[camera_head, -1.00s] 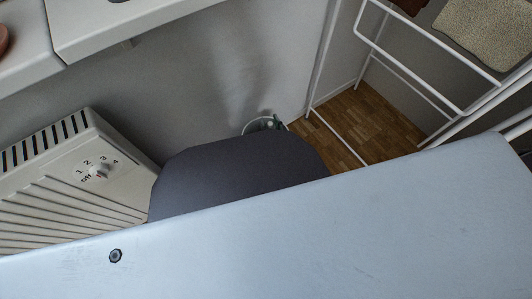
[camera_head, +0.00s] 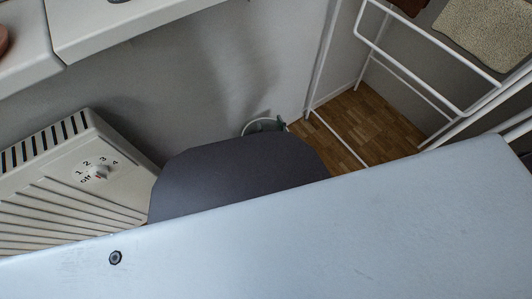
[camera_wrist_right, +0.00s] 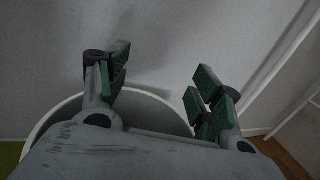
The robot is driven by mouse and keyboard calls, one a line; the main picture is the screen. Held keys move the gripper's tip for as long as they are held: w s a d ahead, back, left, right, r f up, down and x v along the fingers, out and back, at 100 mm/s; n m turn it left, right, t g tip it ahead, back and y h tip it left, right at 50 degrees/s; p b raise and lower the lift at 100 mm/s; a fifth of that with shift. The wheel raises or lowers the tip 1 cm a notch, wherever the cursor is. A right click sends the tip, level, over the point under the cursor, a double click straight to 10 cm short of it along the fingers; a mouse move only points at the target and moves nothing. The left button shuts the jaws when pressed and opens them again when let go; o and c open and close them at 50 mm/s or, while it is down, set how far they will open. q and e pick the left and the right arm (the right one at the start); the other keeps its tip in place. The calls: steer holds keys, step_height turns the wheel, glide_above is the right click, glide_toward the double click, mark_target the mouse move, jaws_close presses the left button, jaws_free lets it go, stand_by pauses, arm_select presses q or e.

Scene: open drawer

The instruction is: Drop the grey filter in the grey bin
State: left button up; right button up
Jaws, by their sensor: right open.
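The grey bin (camera_wrist_right: 62,108) shows in the right wrist view as a round pale rim behind and below my right gripper. A small arc of its rim (camera_head: 248,127) shows in the head view beyond a dark grey rounded shape. My right gripper (camera_wrist_right: 160,88) is open, with its green-padded fingers wide apart and nothing between them. Its fingers appear over or in front of the bin's rim; the exact height is unclear. In the head view only a small bit of it (camera_head: 282,124) shows at the bin. I see no grey filter; the bin's inside is mostly hidden. My left gripper is out of view.
A beige heater (camera_head: 60,195) with a dial stands at the left. A white wire rack (camera_head: 420,80) stands at the right with a beige cloth (camera_head: 490,30) on it. White furniture (camera_head: 100,25) edges the upper left. Wooden floor (camera_head: 365,125) shows between wall and rack.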

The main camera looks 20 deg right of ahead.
steer(key=s, duration=0.7)
steer(key=shift+s+d, duration=0.2)
steer(key=shift+d, duration=0.1)
stand_by(0.9)
